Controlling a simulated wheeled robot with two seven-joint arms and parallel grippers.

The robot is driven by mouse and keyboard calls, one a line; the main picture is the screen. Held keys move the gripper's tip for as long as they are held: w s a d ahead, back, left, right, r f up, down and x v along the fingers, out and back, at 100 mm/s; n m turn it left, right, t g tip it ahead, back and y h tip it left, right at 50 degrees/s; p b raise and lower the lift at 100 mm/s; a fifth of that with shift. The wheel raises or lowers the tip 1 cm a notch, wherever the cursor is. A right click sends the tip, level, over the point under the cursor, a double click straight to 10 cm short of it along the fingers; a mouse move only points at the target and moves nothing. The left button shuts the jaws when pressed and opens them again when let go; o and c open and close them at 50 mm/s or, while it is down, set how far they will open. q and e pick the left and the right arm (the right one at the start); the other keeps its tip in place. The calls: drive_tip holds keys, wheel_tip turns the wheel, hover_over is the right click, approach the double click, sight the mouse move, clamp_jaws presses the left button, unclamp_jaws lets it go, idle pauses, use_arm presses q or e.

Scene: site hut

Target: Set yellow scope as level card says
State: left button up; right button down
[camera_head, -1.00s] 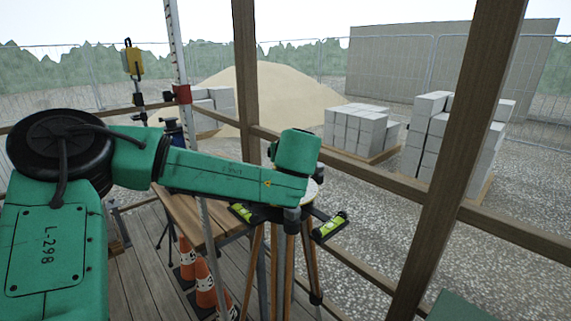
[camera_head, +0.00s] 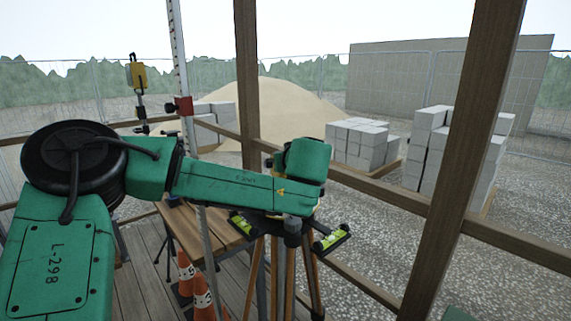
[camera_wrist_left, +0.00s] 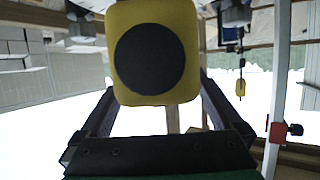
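In the left wrist view a yellow block with a large round black face, which looks like the yellow scope (camera_wrist_left: 155,90), sits between the two dark fingers of my left gripper (camera_wrist_left: 157,85). The fingers flank it closely; whether they touch it cannot be told. In the head view my green left arm reaches over the top of a wooden-legged tripod (camera_head: 277,275), and its wrist hides the scope and fingers. Two yellow-green bubble vials, a left one (camera_head: 241,223) and a right one (camera_head: 331,239), sit on brackets at the tripod head. I cannot make out a level card. My right gripper is out of view.
A wooden table (camera_head: 215,229) and orange cones (camera_head: 204,297) stand beside the tripod. A white staff with a red clamp (camera_head: 183,106) and a yellow device on a pole (camera_head: 137,75) stand left. Timber posts and rails (camera_head: 455,170) close off the right; block stacks lie outside.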

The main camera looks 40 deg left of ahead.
use_arm(q)
drive_tip(key=shift+d, duration=0.1)
drive_tip(key=shift+s+d, duration=0.25)
drive_tip(key=shift+s, duration=0.05)
drive_tip(key=b+v, duration=0.3)
drive_tip(key=v, duration=1)
drive_tip(key=shift+s+d+r+b, duration=0.2)
drive_tip(key=shift+s+r+b, duration=0.05)
drive_tip(key=shift+r+b, duration=0.1)
